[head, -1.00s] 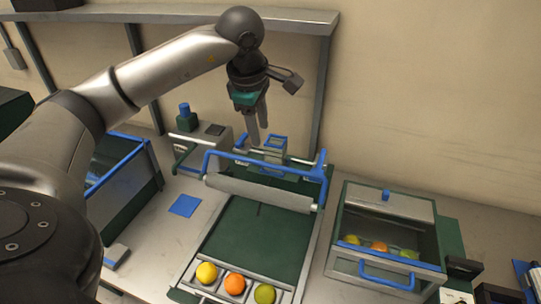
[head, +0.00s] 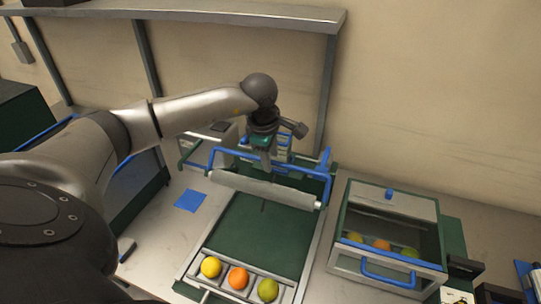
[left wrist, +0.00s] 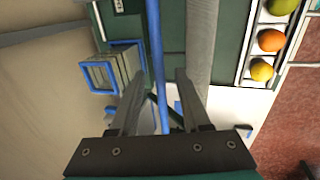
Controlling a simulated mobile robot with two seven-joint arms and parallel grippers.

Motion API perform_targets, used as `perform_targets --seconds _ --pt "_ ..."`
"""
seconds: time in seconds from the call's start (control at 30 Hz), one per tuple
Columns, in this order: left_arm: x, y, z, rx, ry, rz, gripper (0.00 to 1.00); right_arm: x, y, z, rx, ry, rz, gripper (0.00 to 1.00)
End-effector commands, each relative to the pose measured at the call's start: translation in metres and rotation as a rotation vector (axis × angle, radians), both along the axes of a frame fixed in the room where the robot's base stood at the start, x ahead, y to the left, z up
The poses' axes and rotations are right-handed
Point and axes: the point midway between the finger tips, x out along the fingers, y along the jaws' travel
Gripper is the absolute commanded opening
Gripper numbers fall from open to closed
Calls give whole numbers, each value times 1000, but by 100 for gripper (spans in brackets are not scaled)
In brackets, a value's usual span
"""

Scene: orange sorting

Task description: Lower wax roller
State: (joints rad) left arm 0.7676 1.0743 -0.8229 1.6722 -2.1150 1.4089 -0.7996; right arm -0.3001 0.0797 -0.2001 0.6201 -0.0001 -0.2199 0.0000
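The wax roller (head: 262,187) is a long grey cylinder lying across the green bed (head: 262,235), with a blue bar handle (head: 228,152) along its far side. My left gripper (head: 268,168) points down at the middle of the blue bar. In the left wrist view, my left gripper (left wrist: 158,80) is open, and the blue bar (left wrist: 155,40) runs between its two fingers, apart from both. The grey roller (left wrist: 200,45) lies just right of the fingers there. I cannot tell how deep the bar sits between the fingers. My right gripper is out of view.
A yellow fruit (head: 210,267), an orange (head: 238,278) and a green fruit (head: 268,289) sit in slots at the near end. A lidded bin (head: 385,285) with fruit stands right. A blue square (head: 190,200) lies left. A shelf (head: 180,14) is behind.

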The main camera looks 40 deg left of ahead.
Motion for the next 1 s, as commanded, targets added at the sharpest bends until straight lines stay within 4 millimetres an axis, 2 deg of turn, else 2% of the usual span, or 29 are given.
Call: perform_targets --seconds 0.07,0.4,1.0 --pt "0 0 0 0 0 0 38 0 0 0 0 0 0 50" --pt "0 0 0 0 0 0 0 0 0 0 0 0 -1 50" --pt "0 0 1 0 -1 0 0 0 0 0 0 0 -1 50"
